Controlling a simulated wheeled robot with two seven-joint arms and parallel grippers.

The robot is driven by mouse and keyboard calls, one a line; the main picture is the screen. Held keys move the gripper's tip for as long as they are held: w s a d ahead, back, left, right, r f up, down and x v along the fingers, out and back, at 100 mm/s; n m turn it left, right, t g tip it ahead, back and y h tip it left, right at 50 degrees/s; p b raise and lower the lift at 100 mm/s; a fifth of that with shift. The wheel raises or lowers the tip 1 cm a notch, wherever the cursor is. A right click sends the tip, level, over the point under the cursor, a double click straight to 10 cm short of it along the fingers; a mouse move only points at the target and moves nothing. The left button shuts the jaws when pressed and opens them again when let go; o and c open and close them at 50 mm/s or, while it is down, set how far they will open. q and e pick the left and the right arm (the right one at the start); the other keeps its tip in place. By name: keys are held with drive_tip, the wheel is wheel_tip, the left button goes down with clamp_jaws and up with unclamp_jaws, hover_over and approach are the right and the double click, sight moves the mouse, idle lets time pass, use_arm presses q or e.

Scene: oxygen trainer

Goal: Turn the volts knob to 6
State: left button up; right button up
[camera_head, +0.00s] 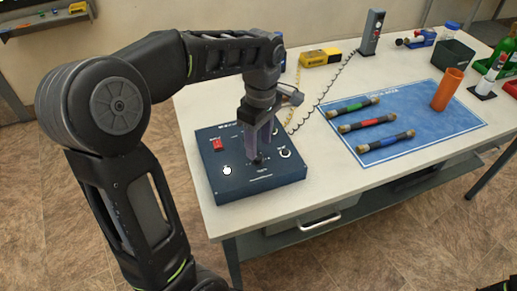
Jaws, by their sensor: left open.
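A dark blue control box (275,177) lies on the near left part of the white table. My left gripper (257,158) points down over the middle of its top, with its jaws open and its tips at or just above a small dark knob that they partly hide. I cannot tell whether they touch it. A white round control (227,170) sits at the box's front left, and a dark knob with a white ring (285,152) at its right. A red switch (217,144) is at the back left. The labels are too small to read, so the volts knob and its setting are unclear.
A blue mat (430,122) to the right holds several banded tubes and an orange cup (447,90). A yellow meter (320,57) and a grey handset post (372,32) with a coiled cord stand behind. Bare table (335,185) lies right of the box.

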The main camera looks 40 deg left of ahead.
sight(260, 155)
use_arm(q)
wheel_tip(260, 155, up, 4)
drive_tip(key=shift+w+r, duration=0.1)
idle(0.6)
